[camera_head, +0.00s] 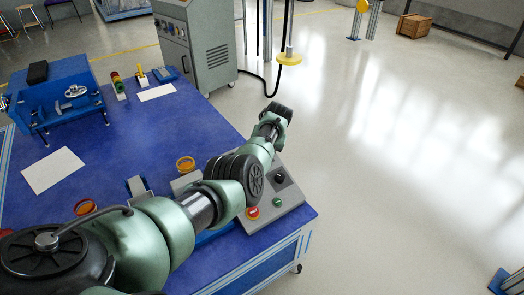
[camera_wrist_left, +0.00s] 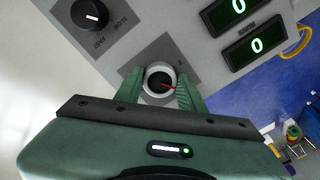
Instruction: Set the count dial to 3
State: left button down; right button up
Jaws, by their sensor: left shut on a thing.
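My left gripper (camera_wrist_left: 161,88) is shut on the dial, one green finger on each side. In the head view my left arm reaches over the control box (camera_head: 291,212) and hides the dial and the fingers. My right gripper is not in view.
A black knob (camera_wrist_left: 90,15) with a white mark sits beside the dial. Two green displays (camera_wrist_left: 254,47) each read 0. The box also has a red button (camera_head: 252,213) and a green button (camera_head: 277,202). The blue table (camera_head: 140,135) has free room behind it.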

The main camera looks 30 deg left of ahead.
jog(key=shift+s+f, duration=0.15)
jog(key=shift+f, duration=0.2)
pick_arm(q)
jog(key=c, duration=0.9)
grip_release()
jog(key=shift+o, duration=0.2)
